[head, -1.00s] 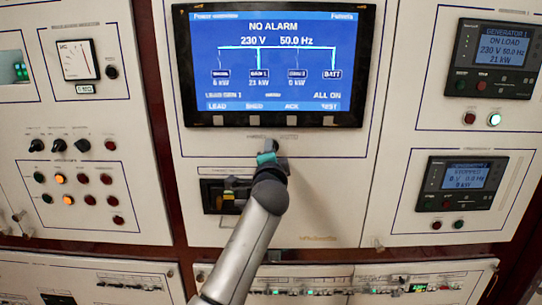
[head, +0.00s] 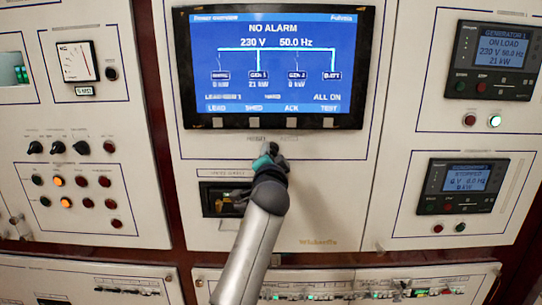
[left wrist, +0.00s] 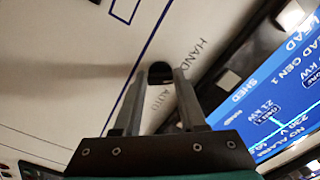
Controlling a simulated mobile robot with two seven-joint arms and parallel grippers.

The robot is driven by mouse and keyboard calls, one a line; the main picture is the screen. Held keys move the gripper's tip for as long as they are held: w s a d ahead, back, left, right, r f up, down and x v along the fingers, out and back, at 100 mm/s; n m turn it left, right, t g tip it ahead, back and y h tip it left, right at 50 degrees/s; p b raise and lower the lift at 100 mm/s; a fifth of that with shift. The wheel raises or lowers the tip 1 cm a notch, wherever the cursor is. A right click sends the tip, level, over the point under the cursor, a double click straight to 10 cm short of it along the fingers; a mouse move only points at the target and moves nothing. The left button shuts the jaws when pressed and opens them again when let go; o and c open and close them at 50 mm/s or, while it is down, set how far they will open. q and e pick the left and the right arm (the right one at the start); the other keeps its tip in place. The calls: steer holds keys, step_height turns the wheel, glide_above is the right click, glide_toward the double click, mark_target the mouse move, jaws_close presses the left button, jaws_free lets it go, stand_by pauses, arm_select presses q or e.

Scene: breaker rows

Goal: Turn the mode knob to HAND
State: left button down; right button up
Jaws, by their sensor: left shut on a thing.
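The dark mode knob (left wrist: 160,70) is between the fingertips of my left gripper (left wrist: 161,78) in the left wrist view. The printed HAND label (left wrist: 196,56) and AUTO label (left wrist: 155,98) show beside it; the fingers partly cover the knob, and I cannot tell which label it points to. In the head view my left gripper (head: 268,152) is at the panel just below the screen, shut on the knob, which is mostly hidden there. My right gripper is not in view.
The blue display screen (head: 277,68) stands out just above the knob. A dark recessed box (head: 222,200) is below left of it. A row of black knobs (head: 58,147) is on the left panel, and generator controllers (head: 493,60) are on the right.

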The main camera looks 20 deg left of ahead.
arm_select(q)
steer(key=shift+c, duration=2.3)
jaws_free()
steer(key=shift+s, duration=0.1)
steer(key=v, duration=1.5)
